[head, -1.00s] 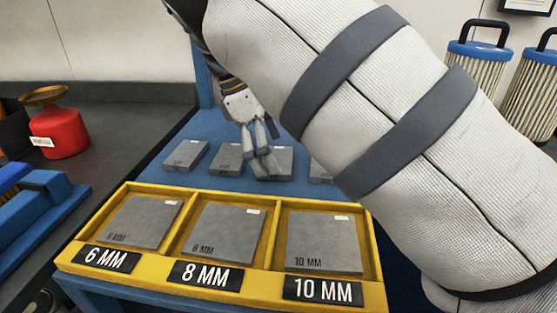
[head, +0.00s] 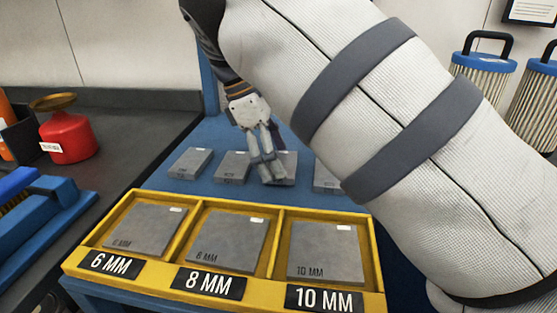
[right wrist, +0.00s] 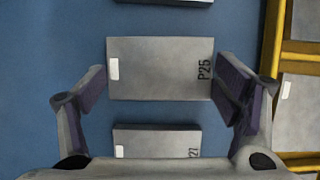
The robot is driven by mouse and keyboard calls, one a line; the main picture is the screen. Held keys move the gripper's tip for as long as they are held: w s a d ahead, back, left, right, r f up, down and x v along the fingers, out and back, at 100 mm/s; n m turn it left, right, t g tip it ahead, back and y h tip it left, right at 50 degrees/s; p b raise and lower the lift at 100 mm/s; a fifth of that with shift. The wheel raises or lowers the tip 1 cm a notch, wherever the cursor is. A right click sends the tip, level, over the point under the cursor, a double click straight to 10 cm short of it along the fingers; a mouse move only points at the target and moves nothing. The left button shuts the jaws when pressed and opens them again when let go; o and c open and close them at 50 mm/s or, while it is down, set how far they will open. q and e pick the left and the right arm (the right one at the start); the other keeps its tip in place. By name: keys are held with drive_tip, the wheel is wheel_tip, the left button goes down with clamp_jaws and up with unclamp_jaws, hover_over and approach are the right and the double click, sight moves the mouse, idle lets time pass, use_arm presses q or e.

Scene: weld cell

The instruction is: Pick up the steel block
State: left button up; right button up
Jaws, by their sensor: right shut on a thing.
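Several grey steel blocks lie in a row on the blue table. My right gripper (head: 268,172) is at the third block from the left (head: 289,164), which it partly hides in the head view. In the right wrist view this grey block (right wrist: 155,68) has a white tag at one end and the mark P25 at the other. The two fingers of the right gripper (right wrist: 160,88) are at its opposite ends, shut on it. Whether it is clear of the table I cannot tell. My left gripper is not in view.
A neighbouring block (right wrist: 150,141) lies close by, partly behind the gripper's palm. A yellow tray (head: 188,237) with 6, 8 and 10 MM plates stands in front of the row. A red canister (head: 67,137) stands on the left bench. My right arm covers much of the right side.

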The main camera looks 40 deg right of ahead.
drive_tip(key=shift+t, duration=0.3)
drive_tip(key=s+r+p, duration=0.1)
drive_tip(key=r, duration=0.1)
drive_tip(key=a+r+p, duration=0.1)
drive_tip(key=r, duration=0.2)
drive_tip(key=s+a+r+p, duration=0.1)
drive_tip(key=r, duration=0.1)
drive_tip(key=shift+s+r, duration=0.3)
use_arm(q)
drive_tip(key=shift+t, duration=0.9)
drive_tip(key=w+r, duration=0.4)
use_arm(e)
drive_tip(key=s+a+r, duration=0.4)
drive_tip(key=s+a, duration=0.3)
drive_tip(key=s, duration=0.1)
drive_tip(key=shift+r, duration=0.2)
